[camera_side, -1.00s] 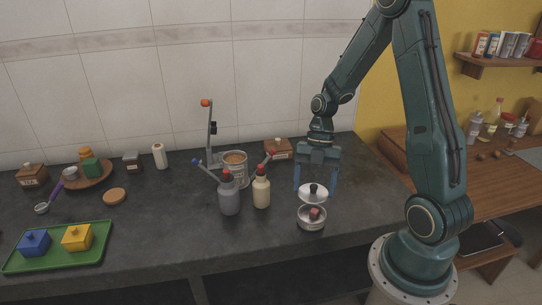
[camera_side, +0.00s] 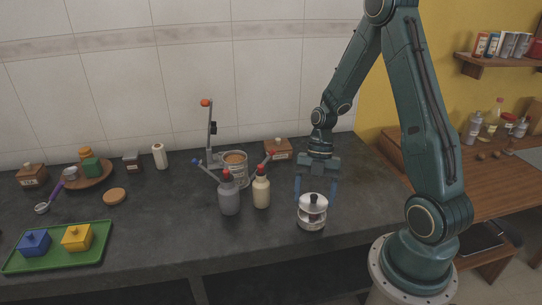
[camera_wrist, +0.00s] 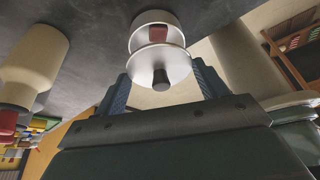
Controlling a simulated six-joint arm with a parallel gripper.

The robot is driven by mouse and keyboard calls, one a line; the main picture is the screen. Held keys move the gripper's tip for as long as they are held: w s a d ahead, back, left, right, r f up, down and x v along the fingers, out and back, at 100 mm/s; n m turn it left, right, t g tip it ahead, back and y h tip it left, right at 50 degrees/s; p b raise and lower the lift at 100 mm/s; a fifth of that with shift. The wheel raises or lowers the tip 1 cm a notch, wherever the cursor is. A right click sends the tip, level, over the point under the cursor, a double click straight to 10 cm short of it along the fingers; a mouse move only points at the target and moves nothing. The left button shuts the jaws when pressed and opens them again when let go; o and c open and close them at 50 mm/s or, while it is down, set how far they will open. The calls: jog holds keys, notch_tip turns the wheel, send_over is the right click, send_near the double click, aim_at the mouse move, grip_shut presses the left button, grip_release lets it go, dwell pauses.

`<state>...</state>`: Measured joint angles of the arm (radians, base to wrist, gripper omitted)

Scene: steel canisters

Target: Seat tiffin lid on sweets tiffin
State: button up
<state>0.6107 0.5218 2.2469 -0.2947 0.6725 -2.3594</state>
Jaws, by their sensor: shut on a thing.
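The tiffin lid (camera_side: 313,202) is a shiny steel disc with a black knob. My gripper (camera_side: 316,199) is shut on it, blue fingers at either side of its rim. The sweets tiffin (camera_side: 311,223), a low round steel tin, stands on the counter directly under the lid.
A green tray (camera_side: 60,262) lies far left. Counter right of the tiffin is clear.

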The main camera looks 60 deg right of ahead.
aim_at(313, 203)
jog(key=shift+f, duration=1.15)
jog(key=shift+f, duration=0.55)
dwell(1.3)
jog(key=o, duration=1.1)
jog(key=shift+c, duration=0.2)
jog(key=shift+o, duration=0.2)
jog(key=shift+r, duration=0.15)
jog(key=shift+r, duration=2.85)
jog(key=shift+r, duration=0.1)
